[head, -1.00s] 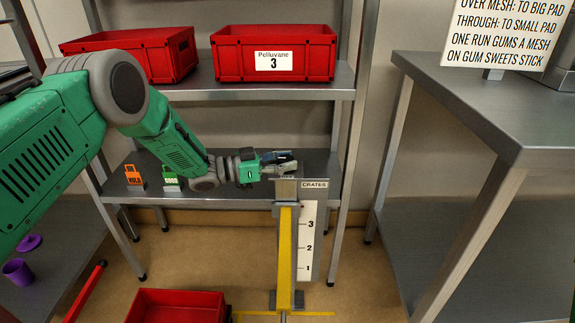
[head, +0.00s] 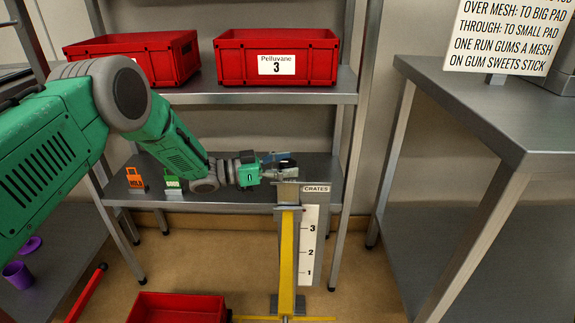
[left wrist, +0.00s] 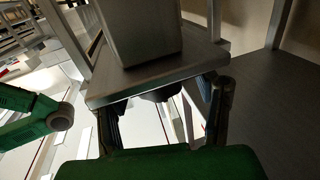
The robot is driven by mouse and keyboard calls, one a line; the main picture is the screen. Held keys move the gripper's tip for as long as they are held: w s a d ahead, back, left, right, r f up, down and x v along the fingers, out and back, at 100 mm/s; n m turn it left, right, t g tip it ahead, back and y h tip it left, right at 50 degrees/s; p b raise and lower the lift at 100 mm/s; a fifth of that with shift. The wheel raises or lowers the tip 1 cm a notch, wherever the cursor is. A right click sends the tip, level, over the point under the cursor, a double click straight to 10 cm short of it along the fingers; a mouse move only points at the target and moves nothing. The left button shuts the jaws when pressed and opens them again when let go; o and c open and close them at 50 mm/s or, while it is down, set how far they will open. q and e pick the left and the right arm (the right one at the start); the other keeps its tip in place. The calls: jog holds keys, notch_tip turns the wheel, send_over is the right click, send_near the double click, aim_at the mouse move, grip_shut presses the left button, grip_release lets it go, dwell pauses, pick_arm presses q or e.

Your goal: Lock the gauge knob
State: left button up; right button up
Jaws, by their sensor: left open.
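The crate gauge is an upright post with a yellow face (head: 287,262) and a white scale (head: 307,245) marked 1 to 3 under a "CRATES" label. My left gripper (head: 287,168) is at the top of the post, in front of the shelf. In the left wrist view my left gripper (left wrist: 166,112) has its fingers spread, with a grey metal plate and block (left wrist: 142,35) beyond them. A dark rounded part (left wrist: 160,94), perhaps the gauge knob, shows under the plate between the fingers, partly hidden. Contact cannot be told.
Red crates stand on the upper shelf, one labelled "Pelluvane 3" (head: 276,62). An orange tag (head: 135,178) and a green tag (head: 171,182) are on the lower shelf. Another red crate (head: 176,308) is low in front. A metal table (head: 500,110) stands at right.

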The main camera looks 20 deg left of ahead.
pick_arm(q)
jog(key=v, duration=1.2)
jog(key=shift+f, duration=0.1)
jog(key=s+d+f+n+t+y, duration=0.1)
jog(key=s+d+f+n+y, duration=0.25)
jog(key=f, duration=0.35)
jog(key=s+d+f+n+t+y, duration=0.1)
jog(key=s+d+f+n+y, duration=0.1)
jog(key=s+f+n+y, duration=0.35)
jog(key=s+f+g+y, duration=0.2)
jog(key=s+f+g, duration=0.2)
jog(key=s+f, duration=0.45)
jog(key=s+a+f+n+g+y, duration=0.1)
jog(key=s+a+g+y, duration=0.15)
jog(key=s, duration=0.85)
jog(key=s+a+f+n+g+y, duration=0.15)
jog(key=s+g, duration=0.25)
jog(key=s, duration=0.8)
notch_tip(320, 180, up, 14)
jog(key=p, duration=1.2)
jog(key=shift+d+f+y+p, duration=0.25)
jog(key=shift+d+y+p, duration=0.05)
jog(key=shift+p, duration=0.05)
